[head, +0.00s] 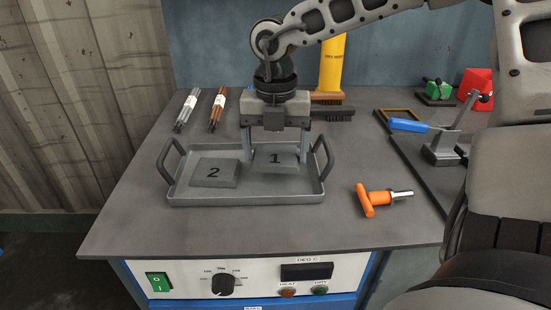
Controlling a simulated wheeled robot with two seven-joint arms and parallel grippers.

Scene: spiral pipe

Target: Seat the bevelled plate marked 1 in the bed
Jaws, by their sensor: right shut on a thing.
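The grey plate marked 1 (275,168) is in the right half of a grey two-handled tray (246,201). My right gripper (275,155) is above it, pointing down, with one finger at each side of the plate; it is shut on the plate. Whether the plate touches the tray floor or is slightly raised is hard to tell. A second grey plate marked 2 (214,173) lies in the tray's left half. My left gripper is not in view. I cannot surely tell which thing is the bed; a small tan-edged dark frame (398,111) lies at the back right.
An orange-handled tool (378,198) lies right of the tray. A toggle clamp with a blue handle (441,145) stands on a dark plate at right. Behind are a yellow cylinder (332,64), a brush (328,113), rod bundles (187,110), and green and red items. The front-left bench is clear.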

